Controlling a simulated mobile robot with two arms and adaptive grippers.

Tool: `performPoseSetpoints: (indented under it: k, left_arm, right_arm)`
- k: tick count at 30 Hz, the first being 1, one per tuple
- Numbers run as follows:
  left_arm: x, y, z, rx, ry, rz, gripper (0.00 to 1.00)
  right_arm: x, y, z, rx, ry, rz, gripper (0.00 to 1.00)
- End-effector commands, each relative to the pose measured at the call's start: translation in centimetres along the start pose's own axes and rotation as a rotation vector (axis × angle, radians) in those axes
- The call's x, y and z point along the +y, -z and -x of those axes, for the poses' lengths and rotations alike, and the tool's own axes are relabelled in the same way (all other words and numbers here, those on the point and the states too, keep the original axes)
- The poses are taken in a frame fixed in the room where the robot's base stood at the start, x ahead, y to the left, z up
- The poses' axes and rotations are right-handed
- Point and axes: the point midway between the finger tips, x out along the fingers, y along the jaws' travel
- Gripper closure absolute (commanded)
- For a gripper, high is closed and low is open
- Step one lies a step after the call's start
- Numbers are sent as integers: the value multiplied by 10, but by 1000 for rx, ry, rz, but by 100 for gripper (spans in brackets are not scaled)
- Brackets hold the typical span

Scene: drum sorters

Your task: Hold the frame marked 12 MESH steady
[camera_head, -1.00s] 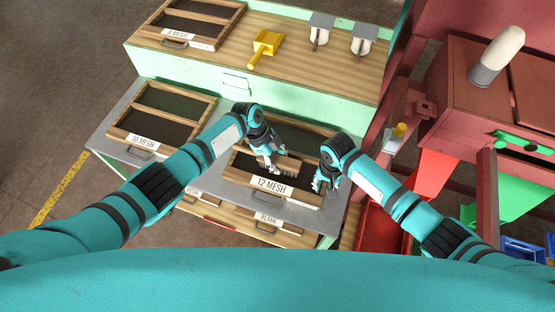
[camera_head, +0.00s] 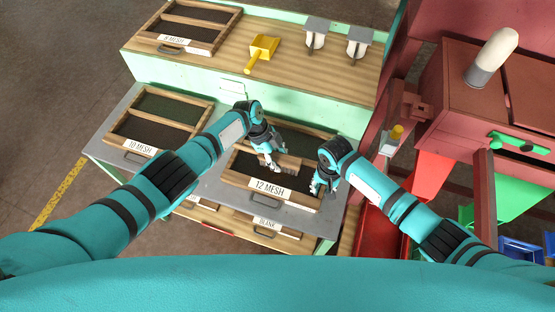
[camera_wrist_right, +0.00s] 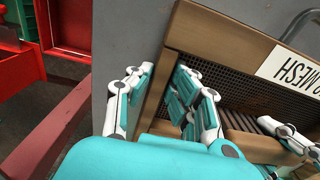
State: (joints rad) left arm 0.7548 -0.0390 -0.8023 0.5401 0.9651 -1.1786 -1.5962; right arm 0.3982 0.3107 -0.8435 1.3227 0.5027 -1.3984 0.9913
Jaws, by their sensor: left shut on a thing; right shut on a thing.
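The wooden frame marked 12 MESH (camera_head: 240,181) lies on the grey shelf in the middle of the head view, its label facing me. My right gripper (camera_head: 319,186) is shut on the frame's right side rail. In the right wrist view its fingers (camera_wrist_right: 160,98) sit on either side of that rail (camera_wrist_right: 160,103). My left gripper (camera_head: 270,160) is shut on a brush (camera_head: 287,167) over the frame's dark mesh. The brush's bristles (camera_wrist_right: 244,124) show in the right wrist view, at the mesh. The left fingers hide part of its handle.
The 10 MESH frame (camera_head: 128,141) lies left on the same grey shelf (camera_head: 208,187). The 8 MESH frame (camera_head: 172,40), a yellow scoop (camera_head: 262,48) and two white-and-grey tools stand on the wooden top behind. Red machinery (camera_head: 455,95) borders the right.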

Motion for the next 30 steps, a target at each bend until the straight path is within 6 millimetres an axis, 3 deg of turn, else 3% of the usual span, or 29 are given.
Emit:
performPoseSetpoints:
  k: [5, 22, 30]
  left_arm:
    - [3, -1, 1, -1, 8, -3, 100]
    - [44, -1, 0, -1, 4, -1, 100]
    - [50, -1, 1, -1, 2, 0, 100]
  right_arm:
    - [-1, -4, -1, -7, -1, 8, 100]
    - [-1, -3, -1, -6, 0, 5, 100]
    - [0, -2, -1, -4, 0, 4, 100]
